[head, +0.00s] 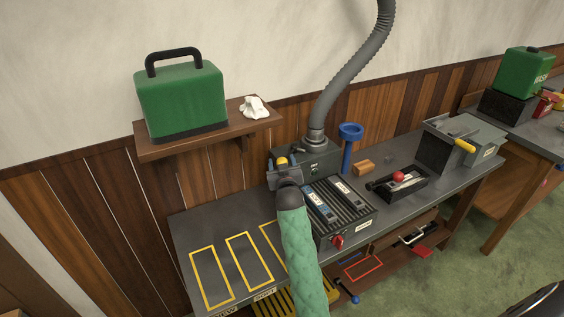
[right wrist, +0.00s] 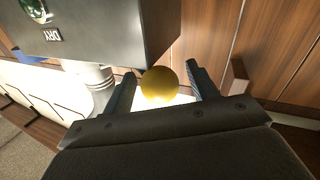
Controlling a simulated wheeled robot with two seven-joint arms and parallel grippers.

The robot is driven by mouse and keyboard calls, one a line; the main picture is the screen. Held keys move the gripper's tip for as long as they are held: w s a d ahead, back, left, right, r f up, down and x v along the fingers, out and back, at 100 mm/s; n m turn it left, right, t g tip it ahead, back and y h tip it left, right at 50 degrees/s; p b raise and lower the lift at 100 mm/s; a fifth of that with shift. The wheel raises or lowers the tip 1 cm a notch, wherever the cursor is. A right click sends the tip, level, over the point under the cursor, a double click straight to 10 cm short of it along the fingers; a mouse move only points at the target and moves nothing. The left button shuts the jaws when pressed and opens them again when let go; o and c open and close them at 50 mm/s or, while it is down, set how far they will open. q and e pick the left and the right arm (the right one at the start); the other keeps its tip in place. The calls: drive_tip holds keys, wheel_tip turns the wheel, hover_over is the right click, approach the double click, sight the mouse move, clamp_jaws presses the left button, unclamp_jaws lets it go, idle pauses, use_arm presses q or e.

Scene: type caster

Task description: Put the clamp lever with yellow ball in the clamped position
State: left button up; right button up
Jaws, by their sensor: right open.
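The yellow ball (head: 282,161) of the clamp lever shows beside the dark box (head: 318,158) at the back of the bench. In the right wrist view the ball (right wrist: 160,86) sits between my two fingers, with a gap visible on the finger sides. My right gripper (head: 284,170) is open around the ball; it also shows in the right wrist view (right wrist: 161,82). The lever's arm and the clamp's base are hidden behind the ball and my gripper. My left gripper is in neither view.
A grey hose (head: 352,75) rises from the box. A ribbed unit (head: 368,212) with a red knob, a blue funnel stand (head: 347,155) and a red-ball device (head: 418,182) stand to the right. A shelf (head: 190,142) with a green canister (head: 180,100) overhangs at upper left.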

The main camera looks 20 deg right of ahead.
drive_tip(key=shift+c, duration=0.5)
drive_tip(key=c, duration=1.1)
